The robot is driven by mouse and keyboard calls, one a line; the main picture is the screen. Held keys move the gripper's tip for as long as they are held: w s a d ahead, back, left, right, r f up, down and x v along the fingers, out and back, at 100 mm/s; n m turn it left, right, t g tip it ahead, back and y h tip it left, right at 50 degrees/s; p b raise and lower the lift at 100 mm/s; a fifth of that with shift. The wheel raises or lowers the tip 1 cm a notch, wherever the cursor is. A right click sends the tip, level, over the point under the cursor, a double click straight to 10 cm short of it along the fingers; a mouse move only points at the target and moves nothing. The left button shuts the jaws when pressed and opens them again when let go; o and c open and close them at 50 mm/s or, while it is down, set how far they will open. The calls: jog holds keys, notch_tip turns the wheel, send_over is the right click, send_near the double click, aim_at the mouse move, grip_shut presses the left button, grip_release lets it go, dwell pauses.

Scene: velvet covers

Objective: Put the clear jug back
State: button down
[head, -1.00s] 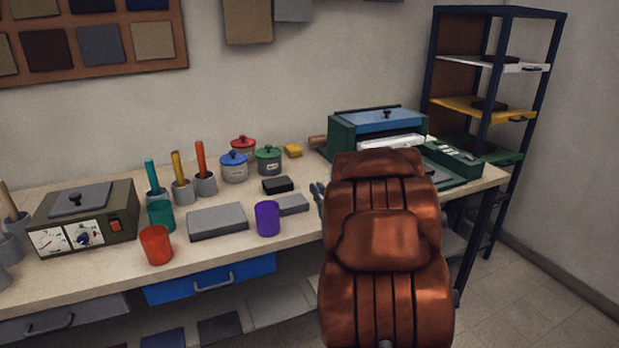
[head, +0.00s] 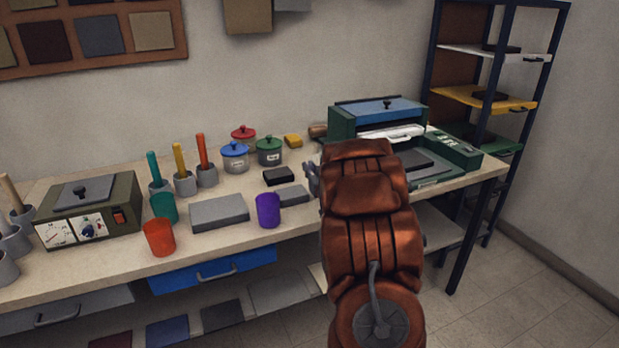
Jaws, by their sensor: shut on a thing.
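I cannot make out a clear jug anywhere in the head view. My gripper (head: 312,179) shows only as a small grey part at the left edge of my brown-covered arm, over the bench to the right of the purple cup. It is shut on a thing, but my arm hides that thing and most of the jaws.
The workbench (head: 115,262) holds a purple cup (head: 268,211), red cup (head: 159,238), teal cup (head: 163,208), grey block (head: 219,213) and lidded pots (head: 235,158). A green machine (head: 378,122) stands behind my arm. A shelf rack (head: 489,120) stands at right; floor beside it is clear.

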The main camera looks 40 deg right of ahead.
jog(key=shift+w+d+f, duration=0.15)
jog(key=shift+w+f, duration=0.05)
jog(key=shift+w, duration=0.05)
jog(key=shift+f+p, duration=0.5)
jog(key=shift+f, duration=1.15)
jog(key=c, duration=1.3)
grip_release()
jog(key=b+v, duration=0.4)
jog(key=v, duration=0.8)
jog(key=shift+b, duration=0.4)
